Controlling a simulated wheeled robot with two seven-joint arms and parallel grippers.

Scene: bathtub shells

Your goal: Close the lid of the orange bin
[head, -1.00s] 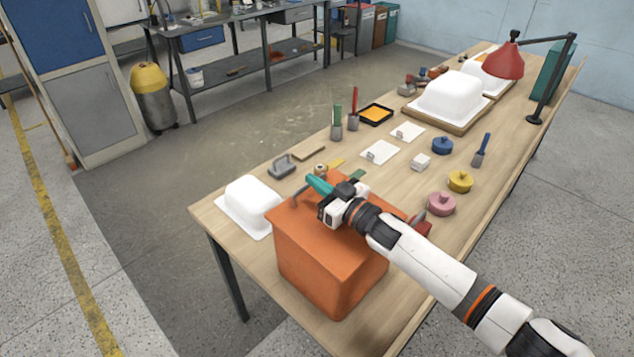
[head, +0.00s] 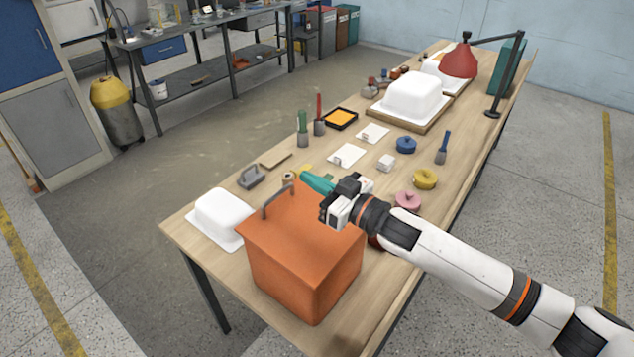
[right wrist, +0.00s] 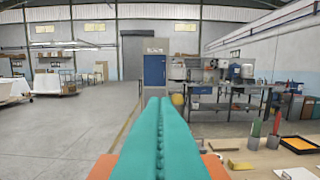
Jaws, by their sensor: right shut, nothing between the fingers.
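The orange bin (head: 300,275) stands on the near end of the wooden table. Its lid (head: 300,232) lies flat across the top with no visible gap, and a grey handle (head: 277,198) is on its left edge. My right gripper (head: 308,178) has teal fingers pressed together, with nothing between them. It is above the far side of the bin, and the wrist hides the lid's far right corner. I cannot tell whether it touches the lid. The shut fingers (right wrist: 160,120) fill the middle of the right wrist view. My left gripper is not in view.
A white tub shell (head: 222,215) is left of the bin. Pink (head: 407,201), yellow (head: 425,179) and blue (head: 406,145) round pieces lie right of the gripper. A larger white shell (head: 412,92) and a red lamp (head: 459,62) are farther back.

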